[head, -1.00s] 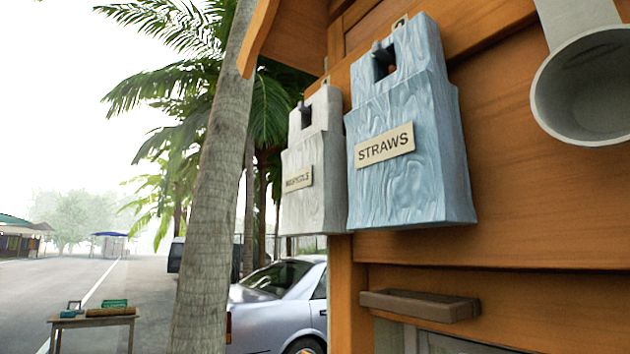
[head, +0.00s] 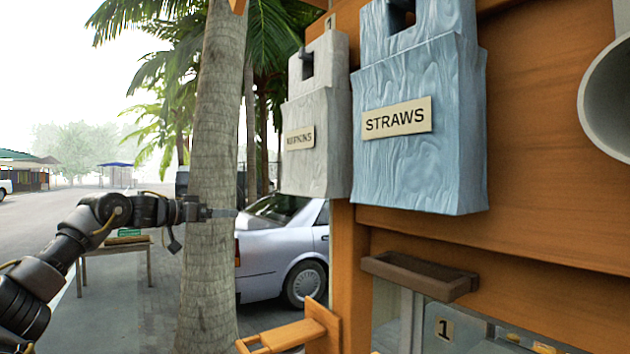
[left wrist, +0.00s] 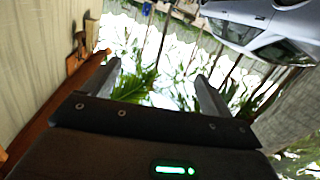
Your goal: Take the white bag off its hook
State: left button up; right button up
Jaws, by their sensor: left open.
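The white bag (head: 315,170) hangs on the orange wooden wall, left of the blue bag. It has a small label that seems to read "NAPKINS" and a hole near its top over a dark hook (head: 306,62). My left gripper (head: 236,212) is to the left of the white bag and lower, in front of the palm trunk, apart from the bag. In the left wrist view its two fingers (left wrist: 158,85) are spread with nothing between them. The bag cannot be made out for certain in that view. My right gripper is not in view.
A blue bag (head: 420,150) labelled "STRAWS" hangs close on the right of the white bag. A brown ledge (head: 420,275) and an orange wooden bracket (head: 290,335) stick out below. A palm trunk (head: 208,270) stands at left, with a silver car (head: 275,255) behind.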

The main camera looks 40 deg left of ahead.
pick_arm(q)
jog(key=s+d+r+m+h+p, duration=0.1)
jog(key=s+d+r, duration=0.2)
jog(key=d+r, duration=0.5)
jog(key=s+d+r+m+h, duration=0.1)
jog(key=s+d+r, duration=0.2)
jog(key=d+r, duration=0.5)
jog(key=m+g+p, duration=0.1)
jog(key=g+p, duration=0.1)
jog(key=g, duration=0.1)
send_near(310, 79)
jog(key=w, duration=0.2)
jog(key=p+x, duration=0.1)
jog(key=x, duration=0.4)
jog(key=shift+s+d+f, duration=0.1)
jog(key=shift+s+d, duration=0.05)
jog(key=shift+p, duration=0.4)
jog(key=p+x, duration=0.1)
jog(key=x, duration=0.2)
jog(key=p+x, duration=0.1)
jog(key=shift+w+a+p, duration=0.25)
jog(key=shift+w+p, duration=0.05)
jog(key=shift+w, duration=0.15)
jog(key=shift+w+f, duration=0.15)
jog(key=shift+w, duration=0.1)
jog(key=shift+s+d, duration=0.1)
jog(key=shift+s, duration=0.2)
jog(key=shift+c, duration=0.7)
jog(key=shift+w, duration=0.1)
jog(key=c, duration=0.9)
